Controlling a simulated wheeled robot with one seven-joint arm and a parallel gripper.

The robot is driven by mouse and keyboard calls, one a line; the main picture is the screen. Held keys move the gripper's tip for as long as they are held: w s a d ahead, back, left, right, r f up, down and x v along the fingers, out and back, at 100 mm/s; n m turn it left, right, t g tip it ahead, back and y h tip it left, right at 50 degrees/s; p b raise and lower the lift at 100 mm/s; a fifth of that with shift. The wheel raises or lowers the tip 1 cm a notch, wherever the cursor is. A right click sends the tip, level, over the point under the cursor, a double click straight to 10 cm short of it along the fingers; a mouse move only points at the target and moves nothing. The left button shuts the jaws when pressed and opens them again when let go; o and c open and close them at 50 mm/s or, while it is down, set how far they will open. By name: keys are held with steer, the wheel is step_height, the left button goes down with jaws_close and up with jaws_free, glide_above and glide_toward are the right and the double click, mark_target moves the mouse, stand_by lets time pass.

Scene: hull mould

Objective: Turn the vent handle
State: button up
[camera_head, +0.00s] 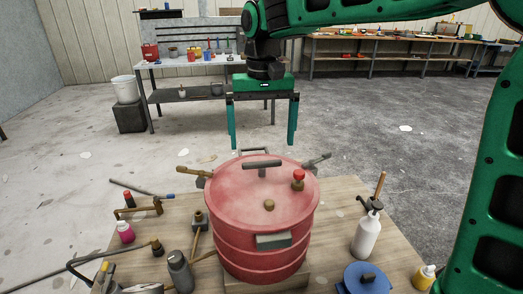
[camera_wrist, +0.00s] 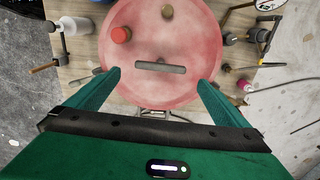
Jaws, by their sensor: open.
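The vent handle (camera_head: 262,165) is a dark flat bar on top of a red drum (camera_head: 262,250), near the back of its lid. In the wrist view the bar (camera_wrist: 160,67) lies crosswise on the red lid (camera_wrist: 150,95), between and beyond my fingertips. My gripper (camera_head: 262,145) points down above and behind the drum, its green fingers wide apart and empty. In the wrist view my gripper (camera_wrist: 158,78) shows both fingers spread, with the bar between them and no visible contact. A red-capped valve (camera_head: 298,178) and a brass plug (camera_head: 269,205) also stand on the lid.
The drum stands on a wooden table (camera_head: 335,215). Around it are a white spray bottle (camera_head: 367,235), a blue-lidded pot (camera_head: 366,279), a grey bottle (camera_head: 179,270), a pink bottle (camera_head: 126,232) and a mallet (camera_head: 199,225). Workbenches (camera_head: 200,65) stand behind, with open floor between.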

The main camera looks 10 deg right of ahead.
mark_target(263, 161)
step_height(263, 161, up, 5)
stand_by(0.3)
steer(key=shift+d, duration=0.1)
steer(key=s+d+f+m, duration=0.1)
steer(key=s+d+f, duration=0.15)
steer(key=d, duration=0.45)
steer(key=s+d+f+m, duration=0.1)
steer(key=s+d+f, duration=0.1)
steer(key=s+d, duration=0.35)
steer(key=s+d+f+m, duration=0.1)
steer(key=s+d+f, duration=0.1)
steer(key=d, duration=0.7)
steer(key=s+d+f+m, duration=0.1)
steer(key=s+d+f, duration=0.3)
steer(key=s, duration=0.5)
steer(key=s+d+f+m, duration=0.2)
steer(key=s+d+f, duration=0.3)
steer(key=s+f, duration=0.2)
steer(key=shift+s+d, duration=0.15)
steer(key=shift+s, duration=1)
steer(key=shift+r, duration=0.1)
